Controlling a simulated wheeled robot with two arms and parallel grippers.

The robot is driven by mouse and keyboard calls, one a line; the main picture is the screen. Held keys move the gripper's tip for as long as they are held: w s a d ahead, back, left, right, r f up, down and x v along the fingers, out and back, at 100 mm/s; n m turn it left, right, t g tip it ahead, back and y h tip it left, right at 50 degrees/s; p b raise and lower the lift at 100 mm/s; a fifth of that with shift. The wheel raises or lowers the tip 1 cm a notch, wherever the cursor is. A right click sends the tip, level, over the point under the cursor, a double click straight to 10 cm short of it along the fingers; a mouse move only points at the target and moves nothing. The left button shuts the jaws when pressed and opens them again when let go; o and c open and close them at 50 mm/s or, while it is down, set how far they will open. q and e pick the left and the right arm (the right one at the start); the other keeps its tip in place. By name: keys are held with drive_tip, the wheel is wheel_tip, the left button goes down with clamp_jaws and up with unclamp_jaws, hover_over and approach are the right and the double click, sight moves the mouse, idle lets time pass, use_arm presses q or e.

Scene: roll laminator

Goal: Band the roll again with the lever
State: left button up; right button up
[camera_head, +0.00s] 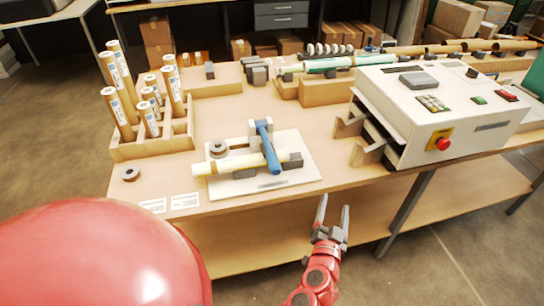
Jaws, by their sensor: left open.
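A pale yellow roll (238,163) lies across a small fixture on a white base plate (301,172) at the front of the table. A blue lever (266,143) crosses over the roll near its right end, its handle end pointing toward the front. I cannot tell whether a band is around the roll. A grey tape ring (218,147) sits behind the roll on the plate. My left gripper (333,203) is open and empty, in front of the table edge, to the right of and nearer than the plate. My right gripper is not in view.
A wooden rack (152,149) with several upright rolls stands at the left. A white laminator (440,105) with a red button (443,144) fills the right. Another grey ring (130,174) and two labels (184,201) lie at the front left. Bare tabletop lies behind the plate.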

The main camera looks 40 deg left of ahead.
sight(271, 155)
use_arm(q)
drive_tip(key=s+a+r+n+g+y, duration=0.5)
drive_tip(key=s+a+n+y, duration=0.35)
drive_tip(key=a, duration=0.25)
drive_tip(key=shift+n+h, duration=0.25)
drive_tip(key=p+x, duration=0.6)
drive_tip(key=x, duration=0.9)
drive_tip(key=shift+w+a+f+p, duration=0.1)
drive_tip(key=shift+w+p, duration=0.3)
drive_tip(key=shift+w, duration=0.05)
drive_tip(key=shift+w+a, duration=0.3)
drive_tip(key=shift+w, duration=0.05)
clamp_jaws()
